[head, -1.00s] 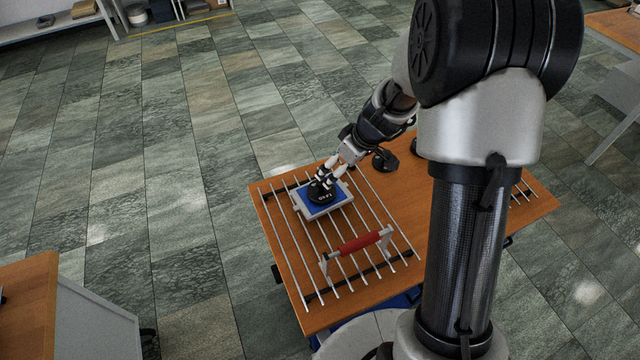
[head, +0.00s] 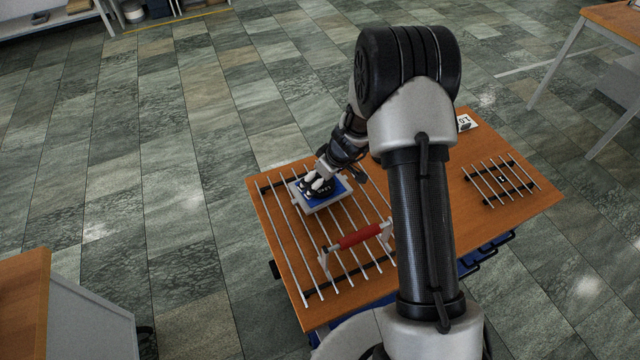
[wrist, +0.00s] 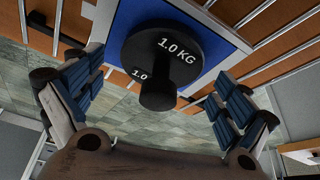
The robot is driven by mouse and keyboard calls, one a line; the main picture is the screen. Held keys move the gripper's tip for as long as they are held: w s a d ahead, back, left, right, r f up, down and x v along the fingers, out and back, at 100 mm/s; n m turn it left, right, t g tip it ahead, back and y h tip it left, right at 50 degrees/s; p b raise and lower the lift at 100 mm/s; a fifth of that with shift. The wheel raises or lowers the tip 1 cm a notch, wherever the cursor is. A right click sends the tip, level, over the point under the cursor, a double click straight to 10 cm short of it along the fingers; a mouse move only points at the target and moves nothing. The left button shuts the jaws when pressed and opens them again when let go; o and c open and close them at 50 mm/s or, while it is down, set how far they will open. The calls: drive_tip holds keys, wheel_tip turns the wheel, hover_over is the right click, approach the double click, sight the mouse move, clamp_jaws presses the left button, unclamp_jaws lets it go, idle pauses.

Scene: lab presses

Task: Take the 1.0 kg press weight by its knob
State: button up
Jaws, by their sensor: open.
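The 1.0 kg press weight (wrist: 185,48) is a black disc with white "1.0 KG" lettering and a black knob (wrist: 158,90) standing up from it. It sits on a blue pad in a light tray (head: 323,208) on the wire rack. In the head view the weight (head: 322,190) is partly covered by my gripper (head: 318,181). In the wrist view my gripper (wrist: 158,105) is open, with one finger to each side of the knob. I see no contact between the fingers and the knob.
A red-handled bar (head: 360,237) stands on the rack in front of the tray. The wooden table (head: 275,235) carries the rack. A smaller rack (head: 500,182) and a white card (head: 466,123) are on the table's right part, beyond my arm.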

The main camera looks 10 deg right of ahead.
drive_tip(key=shift+f, duration=0.25)
drive_tip(key=shift+c, duration=0.4)
drive_tip(key=c, duration=1.9)
drive_tip(key=shift+w+r, duration=0.1)
drive_tip(key=shift+c, duration=0.4)
